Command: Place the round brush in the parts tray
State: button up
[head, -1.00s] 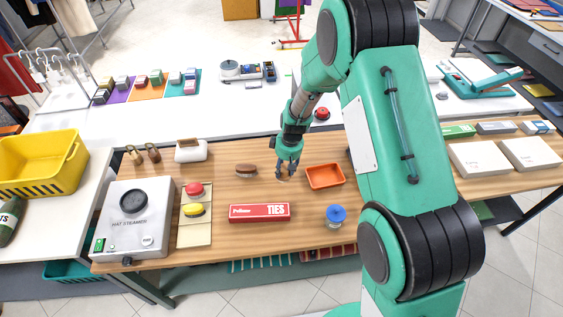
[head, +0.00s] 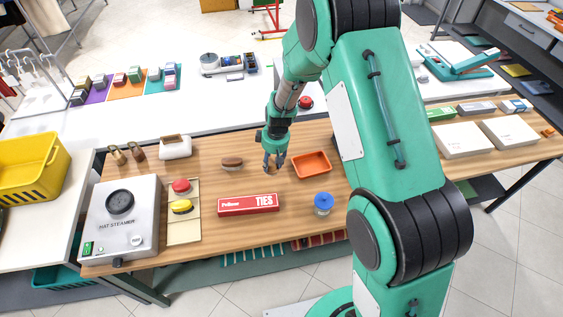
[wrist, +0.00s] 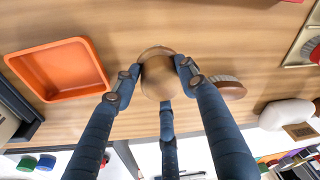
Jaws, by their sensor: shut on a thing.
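The round brush (wrist: 158,75) shows in the wrist view as a round, light-brown wooden top between my fingers. My gripper (wrist: 158,72) is shut on it, with fingers at its sides. In the head view my gripper (head: 274,166) points down over the middle of the wooden table, and its fingers mostly hide the brush. I cannot tell whether the brush touches the table. The parts tray is the shallow orange tray (head: 327,168), just right of my gripper in the head view. It looks empty. In the wrist view the tray (wrist: 93,69) is at left.
An oval brown brush (head: 232,163) lies left of my gripper. A red ties box (head: 248,205) and a blue-lidded jar (head: 323,203) stand nearer the front edge. A hat steamer (head: 122,220) is at left. A red button (head: 305,102) is behind. Bare wood separates gripper and tray.

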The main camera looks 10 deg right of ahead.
jog(key=shift+n, duration=0.6)
jog(key=d+r, duration=0.2)
jog(key=d, duration=0.4)
jog(key=w+d+r+b, duration=0.1)
jog(key=d, duration=0.5)
jog(key=d+r+b, duration=0.1)
jog(key=d+r, duration=0.1)
jog(key=d, duration=0.4)
jog(key=shift+w+d+r, duration=0.1)
jog(key=shift+w+r, duration=0.25)
send_over(312, 167)
jog(key=shift+w+f+b, duration=0.1)
jog(key=shift+f+b, duration=0.25)
jog(key=shift+f, duration=2.8)
jog(key=shift+f, duration=1.85)
jog(key=shift+f+b, duration=0.15)
jog(key=shift+b, duration=0.2)
jog(key=o, duration=1.2)
